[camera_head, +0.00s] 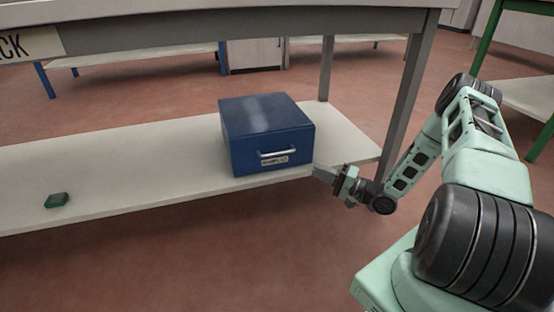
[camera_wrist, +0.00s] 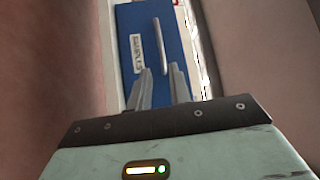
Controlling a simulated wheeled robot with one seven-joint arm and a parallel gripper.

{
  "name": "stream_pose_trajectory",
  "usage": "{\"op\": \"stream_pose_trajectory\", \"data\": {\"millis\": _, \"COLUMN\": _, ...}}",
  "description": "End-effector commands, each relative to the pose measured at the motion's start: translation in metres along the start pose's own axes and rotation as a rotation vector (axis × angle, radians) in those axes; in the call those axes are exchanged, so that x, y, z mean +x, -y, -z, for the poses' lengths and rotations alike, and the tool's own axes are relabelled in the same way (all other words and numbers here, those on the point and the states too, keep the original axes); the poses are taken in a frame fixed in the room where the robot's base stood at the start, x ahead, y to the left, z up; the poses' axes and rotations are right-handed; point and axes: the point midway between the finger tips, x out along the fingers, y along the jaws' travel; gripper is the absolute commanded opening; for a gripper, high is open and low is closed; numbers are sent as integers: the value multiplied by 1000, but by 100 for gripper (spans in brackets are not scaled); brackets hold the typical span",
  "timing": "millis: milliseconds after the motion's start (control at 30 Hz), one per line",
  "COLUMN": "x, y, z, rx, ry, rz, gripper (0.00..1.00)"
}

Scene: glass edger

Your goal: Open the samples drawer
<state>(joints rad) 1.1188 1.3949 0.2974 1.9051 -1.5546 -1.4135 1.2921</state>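The samples drawer is the front of a blue metal box (camera_head: 262,122) on the low shelf, and it looks closed. Its silver bar handle (camera_head: 279,153) sits on the front face above a small white label (camera_head: 275,161). My gripper (camera_head: 322,172) is just right of the box front, near the shelf edge. In the wrist view the blue drawer front (camera_wrist: 175,45) lies ahead, with the handle (camera_wrist: 159,46) and label (camera_wrist: 137,53) turned sideways. My two fingers (camera_wrist: 160,88) point at it, spread apart with a gap between them. The handle appears beyond the fingertips, not clearly between them.
The pale shelf (camera_head: 120,170) runs under a grey-legged table (camera_head: 240,22), whose top overhangs the box. A table leg (camera_head: 410,85) stands behind my arm. A small green block (camera_head: 57,200) lies at left on the shelf. Red floor in front is clear.

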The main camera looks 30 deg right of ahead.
Motion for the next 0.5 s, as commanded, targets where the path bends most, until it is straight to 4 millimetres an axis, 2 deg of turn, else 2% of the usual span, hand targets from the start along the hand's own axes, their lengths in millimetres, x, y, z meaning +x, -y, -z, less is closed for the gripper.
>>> {"op": "stream_pose_trajectory", "data": {"millis": 500, "x": 106, "y": -4, "z": -2, "rx": -3, "ry": 4, "rz": 0, "gripper": 20}}
